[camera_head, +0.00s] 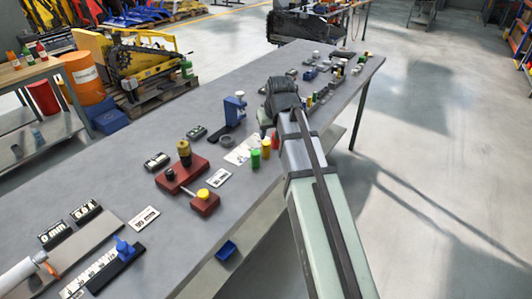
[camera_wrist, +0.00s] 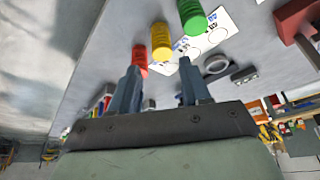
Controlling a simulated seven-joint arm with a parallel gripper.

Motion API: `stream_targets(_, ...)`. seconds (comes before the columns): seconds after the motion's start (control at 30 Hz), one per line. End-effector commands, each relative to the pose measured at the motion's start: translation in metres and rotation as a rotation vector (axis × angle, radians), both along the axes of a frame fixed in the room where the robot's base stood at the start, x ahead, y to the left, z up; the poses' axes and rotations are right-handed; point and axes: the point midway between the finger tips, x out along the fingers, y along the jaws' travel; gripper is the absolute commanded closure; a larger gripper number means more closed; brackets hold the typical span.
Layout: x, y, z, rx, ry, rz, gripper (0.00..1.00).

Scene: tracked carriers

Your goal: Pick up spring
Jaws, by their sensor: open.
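Three coil springs stand in a row on the bench. The green spring (camera_wrist: 191,16) is at the top of the wrist view, the yellow spring (camera_wrist: 161,40) is in the middle, and the red spring (camera_wrist: 139,58) is lowest. In the head view the green spring (camera_head: 255,159) and yellow spring (camera_head: 266,149) stand near the bench's front edge, and a sliver of red shows behind them. My gripper (camera_wrist: 158,70) is open, with nothing held between its fingers. The left finger overlaps the red spring in the picture; I cannot tell if they touch.
A printed card (camera_wrist: 208,36) lies beside the springs, near a dark ring (camera_wrist: 216,64). A blue clamp-like fixture (camera_head: 234,108) stands behind them. A red block (camera_head: 181,174) with a knob is nearer on the bench (camera_head: 110,217). Several small parts crowd the far end.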

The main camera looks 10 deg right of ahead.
Motion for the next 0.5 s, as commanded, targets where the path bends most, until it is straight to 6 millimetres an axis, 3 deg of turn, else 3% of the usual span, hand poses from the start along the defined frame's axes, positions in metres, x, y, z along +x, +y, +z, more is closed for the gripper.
stream_targets(0.2, 0.011, 0.001, -0.028, -0.001, 0.002, 0.001, 0.53)
stream_targets(0.5, 0.020, 0.002, -0.048, -0.001, -0.001, 0.001, 0.53)
